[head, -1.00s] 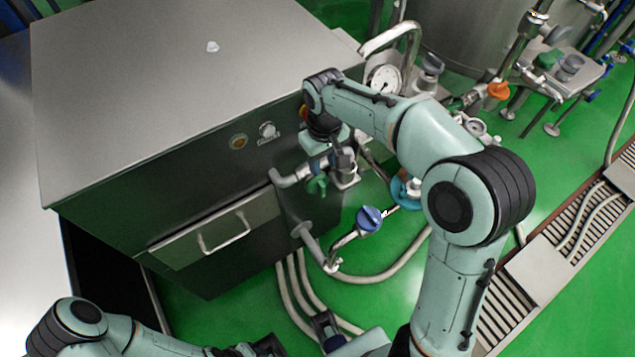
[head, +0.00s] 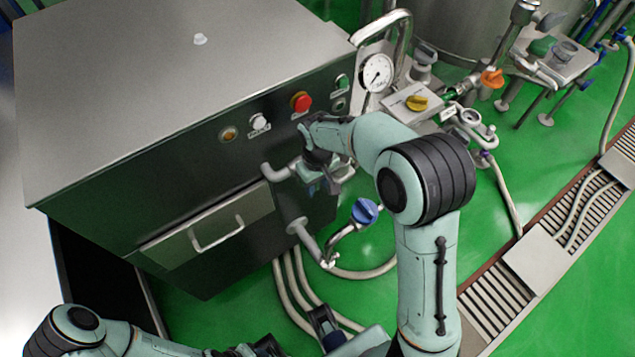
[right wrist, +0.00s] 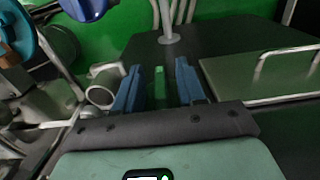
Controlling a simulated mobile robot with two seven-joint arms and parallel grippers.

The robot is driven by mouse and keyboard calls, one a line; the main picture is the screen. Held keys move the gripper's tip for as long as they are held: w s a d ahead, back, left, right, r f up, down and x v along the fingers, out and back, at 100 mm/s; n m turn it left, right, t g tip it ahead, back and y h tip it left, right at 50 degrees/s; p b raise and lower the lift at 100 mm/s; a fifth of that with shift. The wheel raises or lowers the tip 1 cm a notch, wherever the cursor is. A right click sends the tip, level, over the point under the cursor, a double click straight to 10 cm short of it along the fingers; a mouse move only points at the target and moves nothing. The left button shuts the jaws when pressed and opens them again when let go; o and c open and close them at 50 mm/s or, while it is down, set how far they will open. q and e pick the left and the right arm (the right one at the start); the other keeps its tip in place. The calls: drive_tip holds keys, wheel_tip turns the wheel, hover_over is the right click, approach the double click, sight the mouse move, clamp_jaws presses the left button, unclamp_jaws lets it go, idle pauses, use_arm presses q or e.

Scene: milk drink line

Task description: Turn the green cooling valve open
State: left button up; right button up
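The green valve handle (right wrist: 160,82) shows in the right wrist view as a narrow upright green piece between my right gripper's two blue fingers (right wrist: 157,88). The fingers stand apart on either side of it, with no clear grip on it. In the head view my right gripper (head: 322,178) is at the pipe fittings by the front right side of the steel cabinet, and it and the wrist largely hide the green handle. My left arm lies along the bottom edge of the head view; its finger state cannot be made out.
The steel cabinet (head: 190,75) carries a red button (head: 300,102) and a drawer handle (head: 218,233). A blue valve (head: 365,211) sits just right of and below my right gripper. A yellow valve (head: 417,102), gauge (head: 376,73) and orange valve (head: 491,78) stand farther back. Hoses run along the green floor.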

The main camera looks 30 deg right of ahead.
clamp_jaws()
